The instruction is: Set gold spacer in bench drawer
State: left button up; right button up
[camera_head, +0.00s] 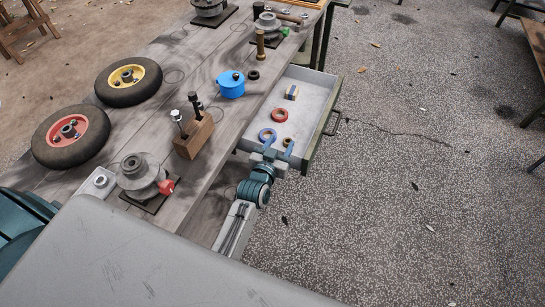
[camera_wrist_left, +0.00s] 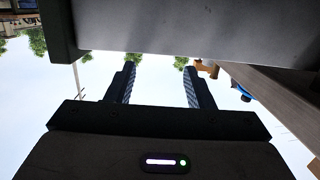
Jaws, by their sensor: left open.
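A small gold ring (camera_head: 287,142), which looks like the gold spacer, lies in the near end of the open bench drawer (camera_head: 309,78). My left gripper (camera_head: 279,147) is open at the drawer's near end, with one fingertip close beside or over the gold ring. I cannot tell whether they touch. In the left wrist view my two fingers (camera_wrist_left: 160,85) stand apart with nothing between them; the ring does not show there.
A blue ring (camera_head: 267,135), a red ring (camera_head: 280,115) and a small blue-and-yellow block (camera_head: 291,92) are also in the drawer. The bench top (camera_head: 180,75) holds two wheels, a blue pot (camera_head: 231,85) and a wooden block (camera_head: 194,136).

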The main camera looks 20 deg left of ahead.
pick_arm(q)
jog(key=s, duration=0.6)
jog(key=shift+s+r+b, duration=0.15)
jog(key=shift+r+b, duration=0.25)
pick_arm(e)
jog(key=shift+w+a+r, duration=0.1)
jog(key=shift+w+r, duration=0.3)
jog(key=shift+w, duration=0.2)
jog(key=shift+w+a+r, duration=0.1)
jog(key=shift+w+r, duration=0.3)
jog(key=shift+w, duration=0.2)
